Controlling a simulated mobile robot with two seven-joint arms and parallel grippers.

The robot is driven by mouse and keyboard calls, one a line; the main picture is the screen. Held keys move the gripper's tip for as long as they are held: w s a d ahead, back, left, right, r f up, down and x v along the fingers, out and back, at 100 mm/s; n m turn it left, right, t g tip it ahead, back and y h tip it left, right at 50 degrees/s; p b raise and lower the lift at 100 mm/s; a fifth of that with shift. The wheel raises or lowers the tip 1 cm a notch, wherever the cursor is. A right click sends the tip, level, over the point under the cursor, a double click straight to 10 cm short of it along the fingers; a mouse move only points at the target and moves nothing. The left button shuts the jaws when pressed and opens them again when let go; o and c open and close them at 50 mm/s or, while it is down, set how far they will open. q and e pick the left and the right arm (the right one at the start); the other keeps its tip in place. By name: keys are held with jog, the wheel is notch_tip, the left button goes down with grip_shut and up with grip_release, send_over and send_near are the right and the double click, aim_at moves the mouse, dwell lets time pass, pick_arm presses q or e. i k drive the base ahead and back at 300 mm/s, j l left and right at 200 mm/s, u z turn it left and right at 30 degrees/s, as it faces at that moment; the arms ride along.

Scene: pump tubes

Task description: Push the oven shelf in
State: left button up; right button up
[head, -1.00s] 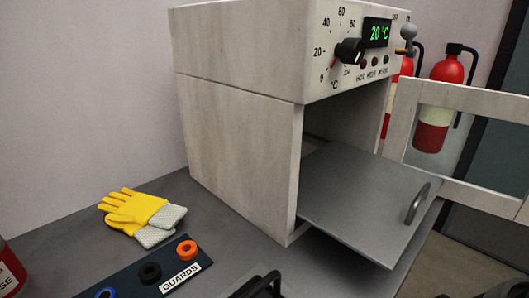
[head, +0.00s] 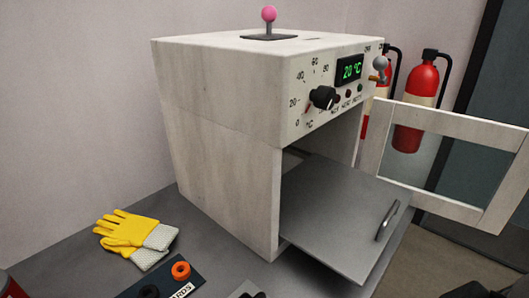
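The grey oven shelf (head: 335,220) sticks well out of the front of the pale oven (head: 225,150), its rear part still inside the opening. A metal handle (head: 387,220) stands at its outer end. The glazed oven door (head: 450,165) is swung open to the right. Only a small part of what looks like my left gripper (head: 252,292) shows at the bottom edge, apart from the shelf. A dark piece, probably of my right gripper (head: 472,290), shows at the bottom right. Their fingers are mostly out of frame.
Yellow gloves (head: 133,237) lie on the grey bench left of the oven. A dark guards holder (head: 170,282) with coloured rings is in front of them. A pink-knobbed lever (head: 268,18) tops the oven, whose display (head: 350,70) reads 20 °C. Fire extinguishers (head: 415,105) stand behind the door.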

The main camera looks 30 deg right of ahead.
aim_at(344, 217)
jog(key=z, duration=1.3)
jog(key=i+l+u, duration=0.15)
jog(key=i, duration=0.25)
